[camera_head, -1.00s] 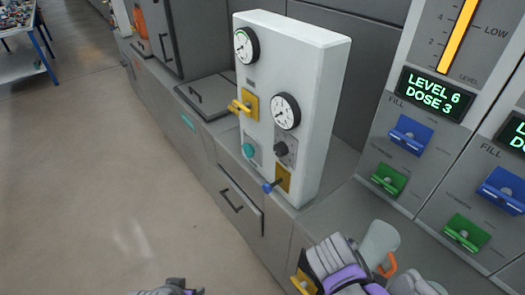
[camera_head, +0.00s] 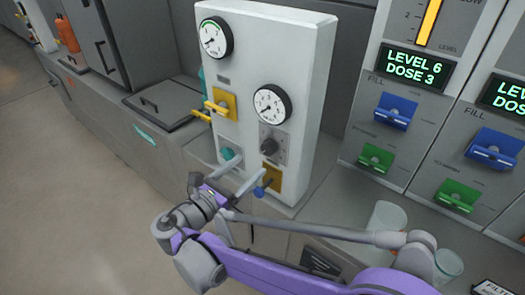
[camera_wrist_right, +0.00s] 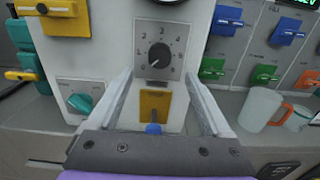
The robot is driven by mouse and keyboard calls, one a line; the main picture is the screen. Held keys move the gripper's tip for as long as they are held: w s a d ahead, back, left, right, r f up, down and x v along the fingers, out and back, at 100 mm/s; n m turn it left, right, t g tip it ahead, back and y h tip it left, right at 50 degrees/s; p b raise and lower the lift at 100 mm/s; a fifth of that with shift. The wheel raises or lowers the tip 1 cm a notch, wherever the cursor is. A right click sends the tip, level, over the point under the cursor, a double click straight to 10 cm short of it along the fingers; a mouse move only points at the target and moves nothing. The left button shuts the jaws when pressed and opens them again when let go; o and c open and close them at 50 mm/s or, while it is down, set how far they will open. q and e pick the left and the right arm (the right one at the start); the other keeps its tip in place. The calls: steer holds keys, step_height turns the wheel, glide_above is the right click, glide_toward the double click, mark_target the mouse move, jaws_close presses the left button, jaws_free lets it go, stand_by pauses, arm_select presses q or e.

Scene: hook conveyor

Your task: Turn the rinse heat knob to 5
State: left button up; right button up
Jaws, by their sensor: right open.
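The dark grey round knob (camera_head: 269,146) sits on a small numbered dial plate (camera_wrist_right: 174,29) on the front of the white panel box (camera_head: 322,105), below the lower gauge (camera_head: 272,104). The knob also shows in the right wrist view (camera_wrist_right: 159,57); its pale mark seems to point to the lower left, but the exact number is hard to read. My right gripper (camera_head: 238,182) is open and empty in front of the panel, below the knob and apart from it. In the right wrist view its fingers (camera_wrist_right: 160,88) spread to either side, with the knob ahead between them. My left gripper is not in view.
A yellow plate with a blue-tipped lever (camera_head: 264,188) is just below the knob. A teal knob (camera_head: 230,156) and a yellow lever (camera_head: 208,113) are at its left. Dispensers with blue and green levers (camera_head: 394,110) stand right; clear cups (camera_head: 385,222) stand on the counter.

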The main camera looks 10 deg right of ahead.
mark_target(266, 151)
steer(key=x, duration=0.8)
steer(key=shift+w+d, duration=0.15)
steer(key=shift+w, duration=0.05)
jaws_close()
